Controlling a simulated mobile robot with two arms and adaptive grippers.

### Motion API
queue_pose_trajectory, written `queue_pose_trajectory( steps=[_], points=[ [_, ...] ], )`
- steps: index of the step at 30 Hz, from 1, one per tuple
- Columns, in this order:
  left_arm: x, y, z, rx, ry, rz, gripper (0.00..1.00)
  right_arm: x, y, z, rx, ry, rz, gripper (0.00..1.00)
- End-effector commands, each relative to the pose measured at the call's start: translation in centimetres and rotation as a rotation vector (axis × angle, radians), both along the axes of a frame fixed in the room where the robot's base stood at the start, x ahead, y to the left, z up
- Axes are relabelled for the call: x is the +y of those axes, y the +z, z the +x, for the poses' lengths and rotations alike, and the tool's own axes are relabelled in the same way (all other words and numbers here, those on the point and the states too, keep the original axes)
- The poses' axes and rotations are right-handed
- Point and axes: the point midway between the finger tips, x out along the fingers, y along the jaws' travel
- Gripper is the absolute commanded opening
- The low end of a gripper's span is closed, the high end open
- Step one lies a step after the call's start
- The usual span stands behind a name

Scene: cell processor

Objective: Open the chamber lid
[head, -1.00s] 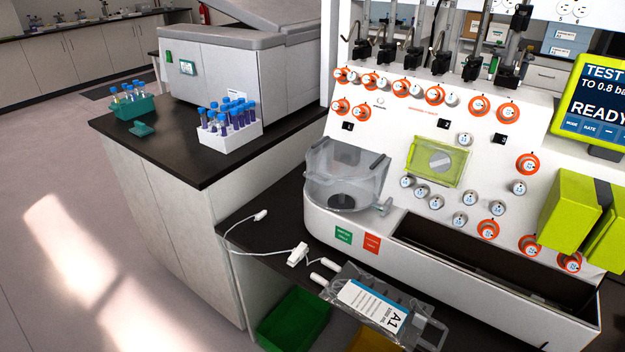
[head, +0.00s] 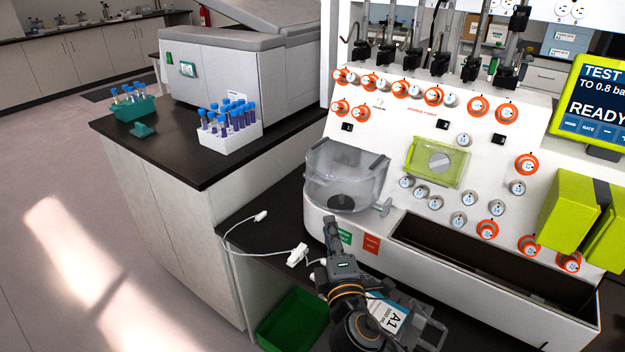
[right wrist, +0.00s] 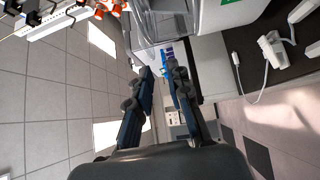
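The clear chamber (head: 345,178) sits at the left front corner of the white cell processor, with its clear lid across the top. The lid looks closed. A grey knob (head: 383,207) sticks out at its lower right. My right gripper (head: 330,228) is just below and in front of the chamber, pointing up toward it without visible contact. In the right wrist view its two fingers (right wrist: 161,72) are apart with nothing between them. Part of the clear chamber (right wrist: 160,25) shows beyond the fingertips. My left gripper is not in view.
My right arm partly covers a labelled bag (head: 388,316) on the dark bench. White tubing with a clamp (head: 297,255) lies left of the gripper. A green bin (head: 292,318) is below. A rack of blue-capped tubes (head: 230,140) stands on the left counter.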

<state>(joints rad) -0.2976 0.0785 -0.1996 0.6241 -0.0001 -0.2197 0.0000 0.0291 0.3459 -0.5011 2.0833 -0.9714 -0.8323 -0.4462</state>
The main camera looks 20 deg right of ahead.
Motion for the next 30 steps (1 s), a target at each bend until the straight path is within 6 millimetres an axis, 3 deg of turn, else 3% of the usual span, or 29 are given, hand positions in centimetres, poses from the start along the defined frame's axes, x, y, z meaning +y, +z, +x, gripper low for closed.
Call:
queue_pose_trajectory(
  steps=[3, 8, 21, 30],
  points=[
    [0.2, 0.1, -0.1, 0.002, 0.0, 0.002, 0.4, 1.0, 1.5, 1.1, -0.056, 0.033, -0.105, 0.18],
    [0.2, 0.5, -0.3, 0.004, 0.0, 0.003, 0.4, 1.0, 2.1, 2.8, -0.064, 0.036, -0.121, 0.18],
    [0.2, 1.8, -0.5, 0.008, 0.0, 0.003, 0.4, -0.1, 3.1, 11.6, -0.061, 0.033, -0.115, 0.18],
    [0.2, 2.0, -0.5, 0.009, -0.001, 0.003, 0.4, -0.4, 3.3, 14.3, -0.059, 0.035, -0.114, 0.18]
  ],
)
